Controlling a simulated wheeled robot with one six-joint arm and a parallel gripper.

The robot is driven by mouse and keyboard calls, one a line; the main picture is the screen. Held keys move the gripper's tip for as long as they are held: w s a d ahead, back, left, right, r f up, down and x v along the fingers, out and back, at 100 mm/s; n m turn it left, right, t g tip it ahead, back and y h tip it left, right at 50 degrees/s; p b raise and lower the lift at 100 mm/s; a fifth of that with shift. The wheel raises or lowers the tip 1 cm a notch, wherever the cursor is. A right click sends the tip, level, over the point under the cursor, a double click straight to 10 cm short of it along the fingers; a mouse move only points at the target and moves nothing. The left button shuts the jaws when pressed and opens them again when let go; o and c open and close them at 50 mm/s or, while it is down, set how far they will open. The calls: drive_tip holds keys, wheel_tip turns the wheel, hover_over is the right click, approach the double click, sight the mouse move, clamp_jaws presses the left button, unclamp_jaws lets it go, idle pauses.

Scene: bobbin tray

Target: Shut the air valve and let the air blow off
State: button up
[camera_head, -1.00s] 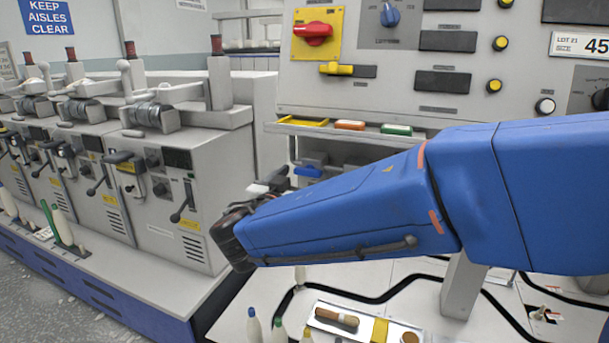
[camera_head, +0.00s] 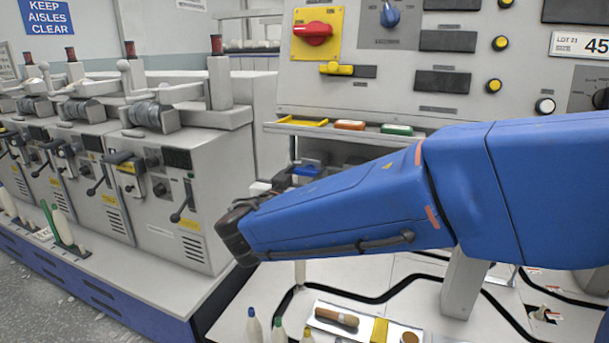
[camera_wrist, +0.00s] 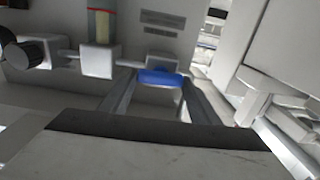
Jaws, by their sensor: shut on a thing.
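The air valve's blue handle (camera_wrist: 160,78) lies crosswise in front of its pale valve body (camera_wrist: 163,62) in the wrist view. My gripper (camera_wrist: 158,88) has one finger at each end of the handle and is shut on it. In the head view the blue handle (camera_head: 308,168) shows under the panel shelf, at the tip of my gripper (camera_head: 294,176). My wrist and forearm hide most of the grip there. A thin pipe joins the valve to a pale block (camera_wrist: 98,61) on its left. I cannot tell whether the valve is open or shut.
A cylinder with a red band (camera_wrist: 101,25) and a dark round knob (camera_wrist: 28,55) sit left of the valve. Above is a shelf (camera_head: 340,130) with coloured blocks. Winding machines (camera_head: 165,195) stand at left.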

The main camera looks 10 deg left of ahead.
drive_tip(key=n, duration=0.4)
drive_tip(key=shift+a, duration=0.1)
drive_tip(key=n, duration=0.4)
drive_tip(key=shift+n, duration=0.3)
drive_tip(key=n, duration=0.4)
drive_tip(key=shift+a+f+n, duration=0.1)
drive_tip(key=shift+f+n, duration=0.05)
drive_tip(key=shift+n, duration=0.15)
drive_tip(key=n, duration=0.4)
drive_tip(key=shift+f, duration=0.1)
drive_tip(key=shift+n, duration=0.3)
drive_tip(key=o, duration=1)
drive_tip(key=shift+o, duration=0.2)
